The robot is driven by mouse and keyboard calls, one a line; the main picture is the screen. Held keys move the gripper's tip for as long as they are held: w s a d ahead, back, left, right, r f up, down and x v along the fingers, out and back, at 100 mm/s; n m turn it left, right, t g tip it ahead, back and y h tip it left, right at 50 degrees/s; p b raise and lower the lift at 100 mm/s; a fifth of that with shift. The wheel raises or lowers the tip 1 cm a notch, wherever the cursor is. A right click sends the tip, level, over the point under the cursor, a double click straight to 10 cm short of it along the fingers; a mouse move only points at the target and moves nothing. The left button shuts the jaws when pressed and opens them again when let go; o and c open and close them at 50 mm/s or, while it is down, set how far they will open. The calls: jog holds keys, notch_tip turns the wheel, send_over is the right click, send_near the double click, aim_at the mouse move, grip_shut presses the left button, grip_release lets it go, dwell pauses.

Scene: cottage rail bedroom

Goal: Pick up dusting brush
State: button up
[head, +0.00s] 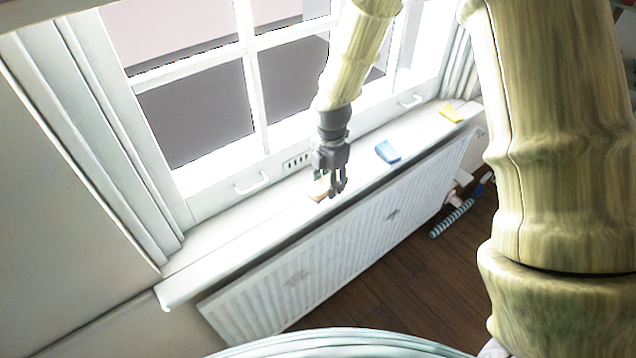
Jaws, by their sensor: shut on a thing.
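My gripper (337,187) points down over the windowsill (225,236), near the sill's front edge. Its dark fingers are closed on a small tan-orange thing (319,194), which shows mostly to the left of the fingers. The fingers hide part of this thing, and it is too small to make out bristles or a handle, so I cannot tell for sure that it is the dusting brush. I also cannot tell whether it touches the sill.
A blue block-like thing (387,151) and a yellow one (451,112) lie farther right on the sill. The window stands close behind my gripper. A white radiator (340,245) hangs below the sill. A striped roll (452,218) lies on the wooden floor.

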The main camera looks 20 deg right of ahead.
jog(key=s+d+r+b, duration=0.1)
jog(key=s+d+b, duration=0.2)
jog(key=s+d, duration=0.4)
jog(key=s, duration=0.3)
jog(key=shift+r, duration=0.1)
jog(key=o, duration=0.4)
jog(key=shift+c, duration=1.2)
